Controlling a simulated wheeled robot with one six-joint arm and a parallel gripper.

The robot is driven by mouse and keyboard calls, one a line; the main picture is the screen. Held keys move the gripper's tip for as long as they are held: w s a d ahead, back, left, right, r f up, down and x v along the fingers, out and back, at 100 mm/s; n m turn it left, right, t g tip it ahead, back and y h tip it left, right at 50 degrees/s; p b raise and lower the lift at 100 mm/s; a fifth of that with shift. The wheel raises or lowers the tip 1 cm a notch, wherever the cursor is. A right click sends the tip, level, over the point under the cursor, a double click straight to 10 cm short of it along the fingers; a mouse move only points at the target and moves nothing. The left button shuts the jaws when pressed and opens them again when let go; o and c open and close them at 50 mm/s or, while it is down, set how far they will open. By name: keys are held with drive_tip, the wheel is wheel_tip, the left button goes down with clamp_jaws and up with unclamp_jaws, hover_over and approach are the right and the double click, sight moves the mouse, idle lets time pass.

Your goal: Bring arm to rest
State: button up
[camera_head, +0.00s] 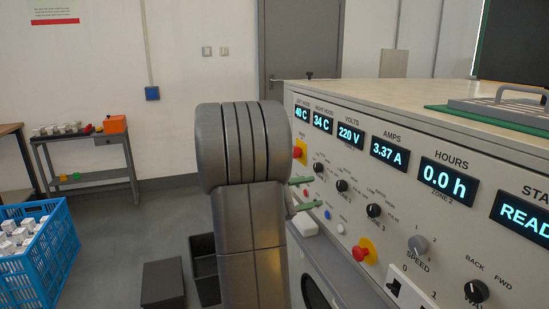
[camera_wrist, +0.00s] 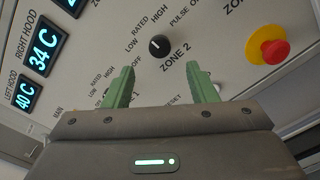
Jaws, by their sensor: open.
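My arm stands upright in the middle of the head view and hides part of the control panel (camera_head: 409,216). My gripper (camera_head: 306,193) reaches out to the right from behind it, close to the panel's left part. In the wrist view my gripper (camera_wrist: 163,85) shows two green fingers spread apart with nothing between them. They point at the panel near the ZONE 2 knob (camera_wrist: 159,46). I cannot tell whether a fingertip touches the panel.
The panel has lit displays (camera_head: 389,152), knobs and a red emergency button (camera_head: 365,250). A blue crate (camera_head: 38,262) of white boxes stands at left, a side table (camera_head: 84,143) behind it. Dark boxes (camera_head: 163,283) stand on the floor near my arm. Floor between crate and boxes is clear.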

sight(339, 186)
drive_tip(key=x, duration=0.8)
drive_tip(key=shift+b, duration=0.4)
drive_tip(key=shift+a, duration=0.1)
